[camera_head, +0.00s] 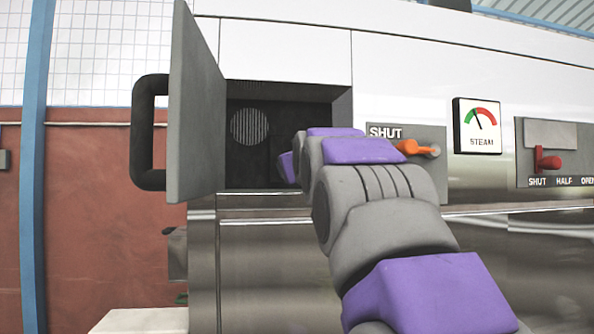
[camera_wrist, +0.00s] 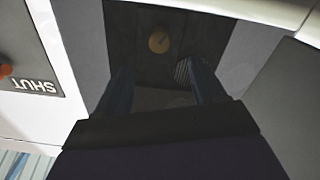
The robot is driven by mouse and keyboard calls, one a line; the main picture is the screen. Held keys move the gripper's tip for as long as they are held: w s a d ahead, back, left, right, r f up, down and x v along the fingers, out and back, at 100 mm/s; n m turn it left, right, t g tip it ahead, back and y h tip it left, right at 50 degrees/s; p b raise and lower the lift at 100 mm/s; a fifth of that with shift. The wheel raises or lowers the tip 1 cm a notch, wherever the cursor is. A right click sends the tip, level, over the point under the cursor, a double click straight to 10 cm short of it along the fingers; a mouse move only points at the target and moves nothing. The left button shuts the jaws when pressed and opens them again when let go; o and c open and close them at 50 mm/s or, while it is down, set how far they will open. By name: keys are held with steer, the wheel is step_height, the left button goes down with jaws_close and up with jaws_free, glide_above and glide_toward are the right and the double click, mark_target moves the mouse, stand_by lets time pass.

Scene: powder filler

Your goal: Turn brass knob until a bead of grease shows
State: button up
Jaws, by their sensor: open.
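A round brass knob (camera_wrist: 159,42) sits on the dark back wall inside an open compartment, at the top middle of the wrist view. A short dark line marks its face. My gripper (camera_wrist: 158,75) is open, with its two dark fingers either side of an empty gap. The knob shows beyond the fingertips, apart from them. In the head view my arm reaches into the compartment (camera_head: 290,88) and hides the gripper and the knob. I see no grease bead on the knob or around it.
The compartment's grey door (camera_head: 192,110) stands open at left, with a black handle (camera_head: 148,130). A round vent grille (camera_head: 250,126) is inside. An orange lever (camera_head: 415,148) by a SHUT label is close right of my arm. A steam gauge (camera_head: 477,125) and red lever (camera_head: 547,162) are farther right.

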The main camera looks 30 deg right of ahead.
steer(key=shift+v, duration=2.15)
steer(key=shift+f, duration=0.1)
steer(key=s+a+f+g+y+b, duration=0.1)
steer(key=s+a+f+g+b, duration=0.2)
steer(key=f, duration=1.2)
steer(key=s+a+f+g+y+b, duration=0.1)
steer(key=a+f+g+y+b, duration=0.2)
steer(key=f, duration=1.3)
steer(key=s+a+f+g+b, duration=0.25)
steer(key=f+b, duration=0.25)
steer(key=f, duration=1)
steer(key=s+a+f+g+b, duration=0.2)
steer(key=s+f+g, duration=0.1)
steer(key=s+f, duration=0.6)
steer(key=s+a+f+g+b, duration=0.1)
steer(key=s+f+g+b, duration=0.2)
steer(key=s+f, duration=0.5)
steer(key=s+a+f+g+y+b, duration=0.1)
steer(key=s+f+g, duration=0.3)
steer(key=s+f, duration=0.5)
step_height(320, 180, down, 5)
steer(key=shift+s+a+f+b, duration=0.1)
steer(key=shift+s+a+b, duration=0.25)
steer(key=shift+a+b, duration=0.55)
steer(key=shift+w+g, duration=0.1)
steer(key=shift+g, duration=0.15)
